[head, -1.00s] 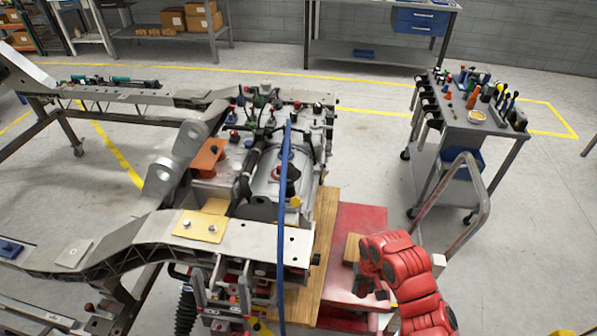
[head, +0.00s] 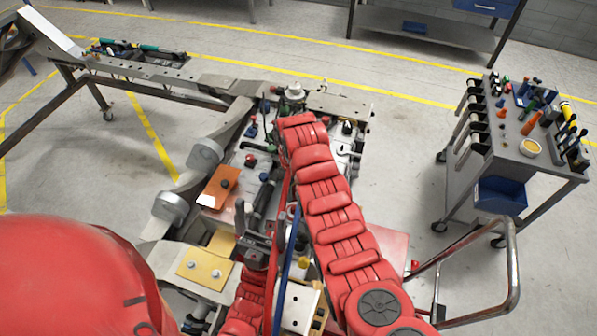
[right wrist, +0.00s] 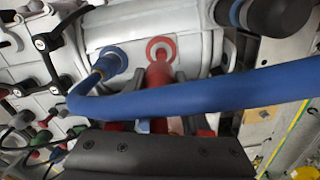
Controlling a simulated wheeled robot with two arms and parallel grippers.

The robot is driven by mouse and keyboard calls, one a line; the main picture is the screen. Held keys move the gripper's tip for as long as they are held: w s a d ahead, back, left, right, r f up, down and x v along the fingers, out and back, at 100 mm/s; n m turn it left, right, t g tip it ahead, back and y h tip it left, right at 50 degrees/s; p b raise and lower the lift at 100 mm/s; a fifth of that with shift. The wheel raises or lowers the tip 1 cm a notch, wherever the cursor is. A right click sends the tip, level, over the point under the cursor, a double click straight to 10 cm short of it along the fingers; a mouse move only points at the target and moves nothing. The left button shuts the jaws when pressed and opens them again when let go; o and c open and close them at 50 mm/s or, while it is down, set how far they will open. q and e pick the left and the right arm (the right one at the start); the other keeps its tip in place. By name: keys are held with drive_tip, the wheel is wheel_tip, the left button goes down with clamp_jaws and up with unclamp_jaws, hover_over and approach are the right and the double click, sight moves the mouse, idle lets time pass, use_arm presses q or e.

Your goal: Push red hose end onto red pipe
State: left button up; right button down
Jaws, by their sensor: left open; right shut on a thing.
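The red hose (right wrist: 159,72) shows in the right wrist view, with its end close to the round red pipe (right wrist: 161,47) on the grey housing. The hose end overlaps the pipe's lower edge; I cannot tell whether it is seated on it. My right gripper (right wrist: 160,82) is shut on the red hose, partly behind a blue hose. In the head view, my right arm covers the right gripper and the pipe. A thin red hose length (head: 284,190) shows beside my arm. My left gripper (head: 257,224) is open and empty over the fixture, left of the hoses.
The blue hose (right wrist: 200,95) crosses in front of my right gripper and also shows in the head view (head: 288,255). A blue fitting (right wrist: 112,61) sits left of the red pipe.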

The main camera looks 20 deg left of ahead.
sight(295, 209)
drive_tip(key=shift+s+f, duration=0.15)
drive_tip(key=shift+s, duration=0.05)
drive_tip(key=shift+a+f, duration=0.1)
drive_tip(key=shift+f, duration=0.2)
drive_tip(key=shift+w+f+b, duration=0.1)
drive_tip(key=shift+f+b, duration=0.65)
drive_tip(key=shift+f, duration=0.8)
drive_tip(key=shift+d+r+p, duration=0.15)
drive_tip(key=shift+d+p, duration=0.1)
drive_tip(key=shift+p, duration=0.05)
drive_tip(key=shift+b, duration=0.55)
drive_tip(key=shift+f, duration=0.2)
drive_tip(key=shift+f+b, duration=0.95)
drive_tip(key=shift+f, duration=0.3)
drive_tip(key=shift+s+d+f+b, duration=0.1)
drive_tip(key=shift+s+f+b, duration=0.1)
drive_tip(key=shift+f+b, duration=0.3)
